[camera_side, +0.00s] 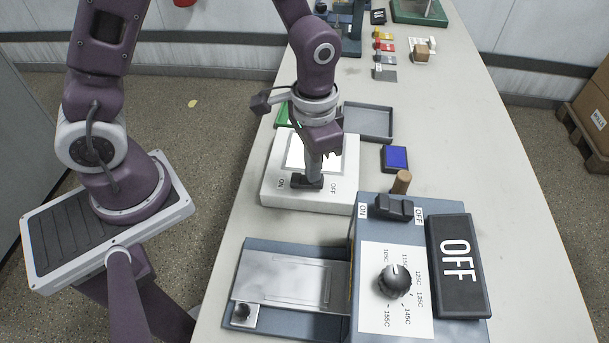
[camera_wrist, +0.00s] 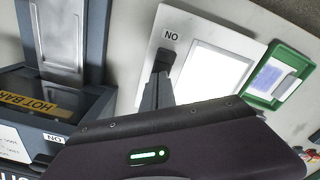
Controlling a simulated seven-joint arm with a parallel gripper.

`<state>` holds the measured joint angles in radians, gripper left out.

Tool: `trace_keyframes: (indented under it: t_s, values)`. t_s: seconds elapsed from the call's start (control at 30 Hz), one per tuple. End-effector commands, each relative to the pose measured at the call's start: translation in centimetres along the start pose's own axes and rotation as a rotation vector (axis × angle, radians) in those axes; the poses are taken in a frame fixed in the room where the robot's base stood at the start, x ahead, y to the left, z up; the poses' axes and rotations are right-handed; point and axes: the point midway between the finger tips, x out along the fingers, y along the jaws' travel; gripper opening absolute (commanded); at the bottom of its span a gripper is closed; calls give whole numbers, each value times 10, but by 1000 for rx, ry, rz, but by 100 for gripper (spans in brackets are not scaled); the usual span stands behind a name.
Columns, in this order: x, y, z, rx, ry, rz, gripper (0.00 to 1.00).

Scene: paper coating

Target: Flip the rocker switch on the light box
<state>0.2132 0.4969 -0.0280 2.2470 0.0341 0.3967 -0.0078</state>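The light box (camera_side: 278,166) is a white slab with a bright white panel, (camera_side: 300,152) partly hidden behind my gripper. Its black rocker switch (camera_side: 302,183) is on the near edge, between an ON label on the left and an OFF label on the right. My gripper (camera_side: 314,176) points down over the switch, with its fingers together and nothing visible between them. In the wrist view, the fingertips (camera_wrist: 160,78) are at the dark switch (camera_wrist: 164,58), beside the upside-down ON label. The fingers hide part of the switch, so I cannot tell which way it is tilted or whether they press it.
A blue-grey heater unit (camera_side: 432,211) with a dial, its own ON/OFF switch (camera_side: 394,207) and a black OFF display (camera_side: 458,266) stands close in front. A wooden peg (camera_side: 401,181), blue pad (camera_side: 396,158), grey tray (camera_side: 368,121) and green-framed item (camera_wrist: 256,96) are nearby.

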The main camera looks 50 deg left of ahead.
Motion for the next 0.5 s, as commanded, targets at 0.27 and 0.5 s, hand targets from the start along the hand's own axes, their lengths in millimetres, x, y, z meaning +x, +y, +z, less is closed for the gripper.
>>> trace_keyframes:
  t_s: [0.27, 0.5]
  values:
    - [2, 0, 1, 0, -3, 0, 0]
    - [-21, 0, 0, 0, 2, 0, 0]
